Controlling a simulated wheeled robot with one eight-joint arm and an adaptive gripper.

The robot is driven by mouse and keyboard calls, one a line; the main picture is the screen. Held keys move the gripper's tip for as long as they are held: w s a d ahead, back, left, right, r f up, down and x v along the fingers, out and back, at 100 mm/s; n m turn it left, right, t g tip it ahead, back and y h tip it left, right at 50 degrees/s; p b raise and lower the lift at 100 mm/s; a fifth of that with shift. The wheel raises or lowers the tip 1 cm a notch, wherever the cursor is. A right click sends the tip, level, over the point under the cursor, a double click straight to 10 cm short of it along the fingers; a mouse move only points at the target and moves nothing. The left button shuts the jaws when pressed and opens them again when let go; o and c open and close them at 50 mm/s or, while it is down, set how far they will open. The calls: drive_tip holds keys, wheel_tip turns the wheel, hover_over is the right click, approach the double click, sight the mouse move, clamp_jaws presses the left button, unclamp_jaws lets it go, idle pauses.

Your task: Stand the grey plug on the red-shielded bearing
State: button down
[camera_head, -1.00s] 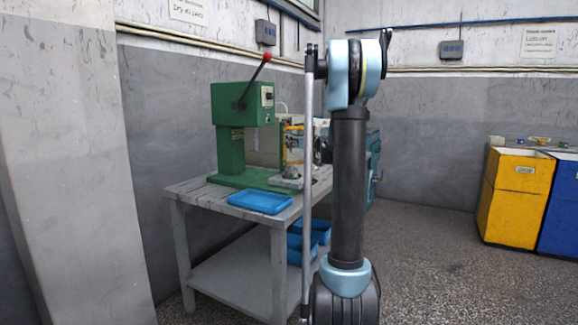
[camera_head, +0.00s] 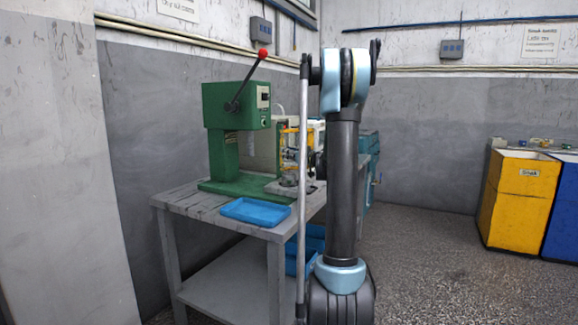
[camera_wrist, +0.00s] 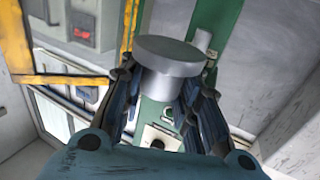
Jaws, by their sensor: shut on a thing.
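The grey plug (camera_wrist: 170,55) is in the wrist view, a smooth metal piece with a wide round disc and a narrower body below it. My gripper (camera_wrist: 166,88) is shut on it, with a dark finger on each side of the narrower body. The disc faces the wrist camera. In the head view my arm hides most of the gripper, and I cannot make out the plug there. I cannot pick out the red-shielded bearing in either view. A small grey fixture (camera_head: 289,181) sits on the table beside the green press, partly behind my arm.
The green press (camera_head: 230,107) with a red-knobbed lever stands on the grey table (camera_head: 180,205). A blue tray (camera_head: 257,212) lies at the table's front, and more blue trays sit below. Yellow (camera_head: 517,195) and blue bins stand at right. The floor between is clear.

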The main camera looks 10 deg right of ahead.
drive_tip(key=shift+s+a+f, duration=0.15)
drive_tip(key=shift+f, duration=1.9)
drive_tip(key=shift+f, duration=0.35)
drive_tip(key=c, duration=1.2)
unclamp_jaws()
drive_tip(key=shift+f, duration=0.1)
